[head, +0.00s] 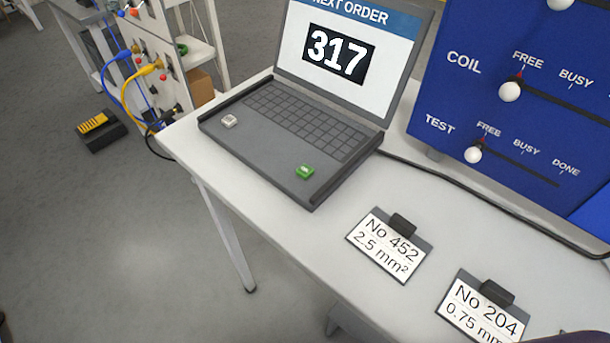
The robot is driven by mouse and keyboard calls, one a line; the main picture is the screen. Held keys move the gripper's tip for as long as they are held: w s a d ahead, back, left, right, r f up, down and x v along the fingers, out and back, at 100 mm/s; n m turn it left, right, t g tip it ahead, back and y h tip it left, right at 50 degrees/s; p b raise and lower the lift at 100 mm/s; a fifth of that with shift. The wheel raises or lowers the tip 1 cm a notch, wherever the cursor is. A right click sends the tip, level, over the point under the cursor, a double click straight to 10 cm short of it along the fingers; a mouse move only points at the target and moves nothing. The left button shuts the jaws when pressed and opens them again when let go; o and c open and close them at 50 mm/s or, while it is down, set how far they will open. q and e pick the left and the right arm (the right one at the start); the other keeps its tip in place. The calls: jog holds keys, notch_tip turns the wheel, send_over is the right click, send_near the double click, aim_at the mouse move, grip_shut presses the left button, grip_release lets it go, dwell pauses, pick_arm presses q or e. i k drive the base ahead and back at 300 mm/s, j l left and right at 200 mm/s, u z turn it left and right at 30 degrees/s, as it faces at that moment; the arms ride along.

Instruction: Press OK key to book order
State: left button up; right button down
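A grey laptop (290,125) stands open on the white table. Its screen (350,50) reads "NEXT ORDER" and 317. A raised green key (305,171) sits at the front right of the laptop's base, and a raised whitish key (229,121) at its front left. The marks on both keys are too small to read, so I cannot tell from lettering which is the OK key. Neither of my grippers is in view, and nothing touches the keys.
Cards No 452 (386,252) and No 204 (480,312) lie on the white table (270,180), right of the laptop. A blue board (480,90) with COIL and TEST sliders stands behind. A black cable (480,189) crosses the table. A shelf with coloured cables stands left.

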aim_at(304, 172)
jog(key=j+z, duration=0.15)
jog(key=j, duration=0.3)
jog(key=k+j+z, duration=0.15)
jog(key=j, duration=0.3)
jog(key=j+z, duration=0.2)
jog(key=j, duration=0.25)
jog(key=k+j+z, duration=0.15)
jog(key=j, duration=0.25)
jog(key=k+j+z, duration=0.15)
jog(key=j, duration=0.25)
jog(key=k+j+z, duration=0.15)
jog(key=j, duration=0.25)
